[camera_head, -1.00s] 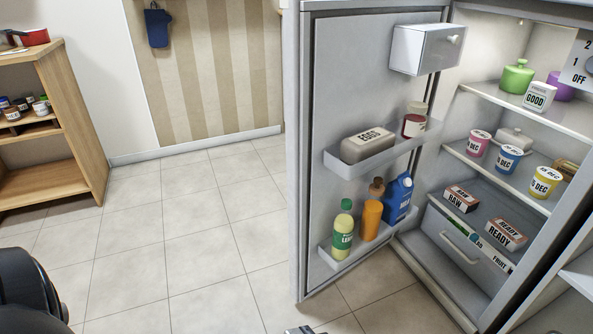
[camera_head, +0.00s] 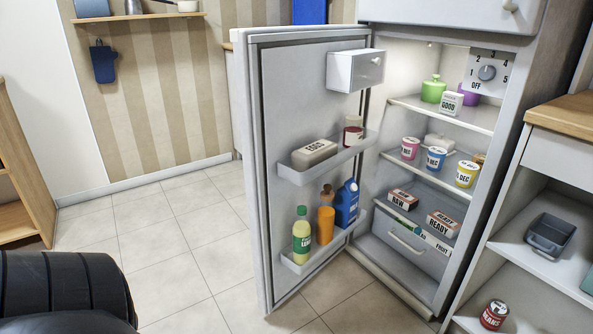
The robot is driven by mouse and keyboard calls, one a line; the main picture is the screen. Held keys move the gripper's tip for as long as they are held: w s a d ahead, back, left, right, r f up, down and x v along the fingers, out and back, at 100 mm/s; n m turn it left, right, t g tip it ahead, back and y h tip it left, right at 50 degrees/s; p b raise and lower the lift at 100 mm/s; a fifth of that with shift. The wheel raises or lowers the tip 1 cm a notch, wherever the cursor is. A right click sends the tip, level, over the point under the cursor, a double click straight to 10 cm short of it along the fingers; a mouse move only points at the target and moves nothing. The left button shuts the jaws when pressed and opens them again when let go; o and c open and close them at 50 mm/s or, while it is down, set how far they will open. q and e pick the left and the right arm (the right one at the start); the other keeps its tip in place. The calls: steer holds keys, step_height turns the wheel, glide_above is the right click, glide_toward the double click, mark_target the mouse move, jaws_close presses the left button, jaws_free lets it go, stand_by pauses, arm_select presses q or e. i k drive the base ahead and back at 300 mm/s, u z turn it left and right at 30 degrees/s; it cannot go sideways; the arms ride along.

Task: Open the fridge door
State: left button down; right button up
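The fridge door (camera_head: 285,115) stands wide open, swung out to the left of the fridge (camera_head: 455,25). Its inner side faces right and carries a small white box (camera_head: 352,70), an egg box (camera_head: 314,153) on the upper rack, and bottles and a blue carton (camera_head: 346,203) on the lower rack. The lit interior shows shelves (camera_head: 440,112) with pots and jars, and a drawer (camera_head: 405,240) at the bottom. A dark part of my own body is at the lower left. Neither gripper is in view.
A wooden shelf unit (camera_head: 22,190) stands at the left edge. At the right is an open cabinet (camera_head: 560,150) holding a grey tray (camera_head: 551,234) and a red can (camera_head: 494,314). The tiled floor (camera_head: 170,240) left of the door is clear.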

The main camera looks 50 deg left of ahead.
mark_target(298, 86)
steer(key=i, duration=0.5)
steer(key=u, duration=1.05)
